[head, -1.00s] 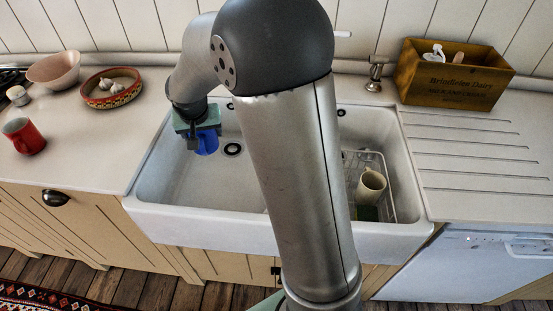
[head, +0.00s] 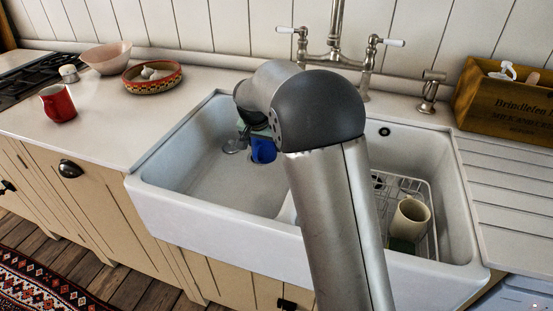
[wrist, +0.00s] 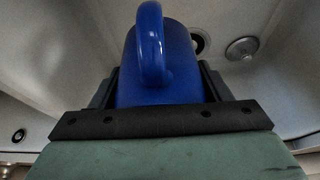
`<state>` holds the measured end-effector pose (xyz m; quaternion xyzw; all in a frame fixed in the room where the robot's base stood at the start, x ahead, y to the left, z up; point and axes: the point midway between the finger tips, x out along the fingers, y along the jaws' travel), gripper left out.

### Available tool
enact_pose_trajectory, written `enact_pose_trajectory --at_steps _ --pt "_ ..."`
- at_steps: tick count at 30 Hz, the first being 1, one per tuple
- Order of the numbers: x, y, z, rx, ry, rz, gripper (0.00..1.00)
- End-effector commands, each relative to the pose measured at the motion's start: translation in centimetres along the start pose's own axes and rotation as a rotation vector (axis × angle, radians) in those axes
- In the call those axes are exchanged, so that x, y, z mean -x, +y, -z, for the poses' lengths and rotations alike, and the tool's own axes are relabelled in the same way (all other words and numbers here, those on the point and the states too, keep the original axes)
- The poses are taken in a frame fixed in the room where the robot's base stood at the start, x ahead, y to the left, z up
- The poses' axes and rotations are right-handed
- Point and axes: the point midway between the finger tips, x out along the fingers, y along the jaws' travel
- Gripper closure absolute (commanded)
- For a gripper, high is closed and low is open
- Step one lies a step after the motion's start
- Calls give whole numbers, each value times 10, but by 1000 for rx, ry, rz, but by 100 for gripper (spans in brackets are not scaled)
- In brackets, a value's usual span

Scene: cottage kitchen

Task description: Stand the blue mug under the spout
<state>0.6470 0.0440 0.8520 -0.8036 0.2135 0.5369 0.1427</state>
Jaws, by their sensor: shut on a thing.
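The blue mug (head: 263,150) is in the left bowl of the white sink in the head view, partly hidden by my arm. The wrist view shows the mug (wrist: 180,65) between the black fingers of my gripper (wrist: 160,88), its handle facing the camera. My gripper is shut on it. I cannot tell whether the mug touches the sink floor. In the head view my gripper (head: 254,132) is mostly hidden behind my arm. The steel tap (head: 334,58) stands behind the sink, right of the mug; its riser leaves the top of the picture, so the spout's end is out of view.
The white sink (head: 200,223) has a divider. A wire rack (head: 433,225) with a cream mug (head: 410,219) stands in the right bowl. A red mug (head: 58,103), patterned bowl (head: 152,78) and pink bowl (head: 106,58) stand left. A wooden crate (head: 510,103) stands right.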

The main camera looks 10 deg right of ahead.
Motion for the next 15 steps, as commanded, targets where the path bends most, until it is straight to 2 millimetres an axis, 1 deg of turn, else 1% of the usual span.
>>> enact_pose_trajectory --at_steps 1,3,6,9,15 --pt "-11 5 10 -5 -1 -2 61" --pt "-29 8 13 -1 -3 -2 61" --pt "-49 12 19 -1 -1 -1 61" --pt "-62 15 22 0 -1 -1 61" --pt "-74 17 26 1 1 1 61"
